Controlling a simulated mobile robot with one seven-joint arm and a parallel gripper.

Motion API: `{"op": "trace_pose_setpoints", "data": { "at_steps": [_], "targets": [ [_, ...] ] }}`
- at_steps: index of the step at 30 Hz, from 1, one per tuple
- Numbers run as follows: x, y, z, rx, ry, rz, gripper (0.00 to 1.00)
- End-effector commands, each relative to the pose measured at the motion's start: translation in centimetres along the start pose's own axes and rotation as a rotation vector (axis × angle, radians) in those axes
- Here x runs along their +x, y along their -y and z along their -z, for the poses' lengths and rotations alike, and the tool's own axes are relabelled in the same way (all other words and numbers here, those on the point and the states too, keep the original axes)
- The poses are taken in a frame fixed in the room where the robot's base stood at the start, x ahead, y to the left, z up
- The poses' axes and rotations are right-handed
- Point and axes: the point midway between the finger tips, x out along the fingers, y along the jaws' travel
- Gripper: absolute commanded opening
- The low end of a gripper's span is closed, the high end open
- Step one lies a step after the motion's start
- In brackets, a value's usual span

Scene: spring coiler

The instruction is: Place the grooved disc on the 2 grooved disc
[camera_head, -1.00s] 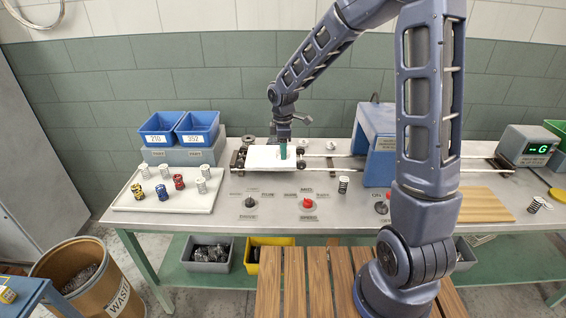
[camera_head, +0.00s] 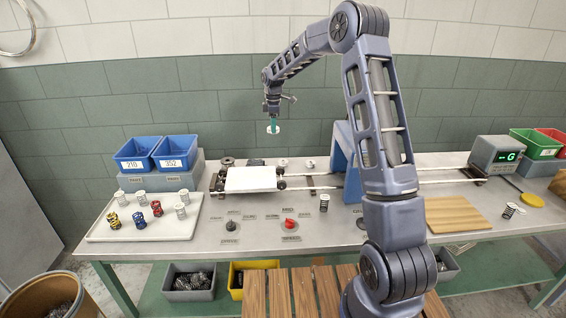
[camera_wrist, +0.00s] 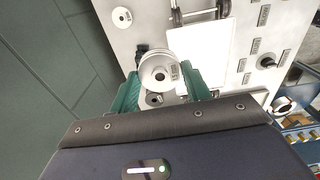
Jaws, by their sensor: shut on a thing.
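My gripper (camera_head: 272,122) is shut on a pale grooved disc (camera_head: 272,129) and holds it in the air above the back of the bench. In the wrist view the held disc (camera_wrist: 160,70) sits between the green fingers, with a small label too blurred to read. Two more pale discs lie on the bench behind the rails, one disc (camera_head: 283,162) and another disc (camera_head: 310,163). One labelled disc (camera_wrist: 122,17) shows apart from the held one in the wrist view. I cannot tell which disc is number 2.
A white plate (camera_head: 250,179) sits on the rail carriage below my gripper. A grey round part (camera_head: 227,161) stands at the back left. Blue bins (camera_head: 150,153), a spring tray (camera_head: 110,232) and a blue housing (camera_head: 343,150) flank this area. The air around the held disc is clear.

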Motion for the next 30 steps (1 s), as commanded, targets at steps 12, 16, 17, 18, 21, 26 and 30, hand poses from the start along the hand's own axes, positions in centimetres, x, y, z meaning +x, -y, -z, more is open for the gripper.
{"op": "trace_pose_setpoints", "data": {
  "at_steps": [12,16,17,18,21,26,30],
  "targets": [
    [0.1,-8.5,-5.0,0.022,0.016,-0.004,0.16],
    [1.4,-8.8,-5.2,0.022,0.018,-0.002,0.16],
    [2.0,-8.8,-5.2,0.022,0.018,-0.002,0.16],
    [2.8,-8.8,-5.2,0.021,0.018,0.000,0.16],
    [5.0,-8.8,-5.3,0.022,0.018,-0.001,0.16],
    [8.4,-8.8,-5.3,0.021,0.018,-0.002,0.16],
    [11.5,-8.7,-5.3,0.021,0.018,-0.001,0.16]
  ]
}}
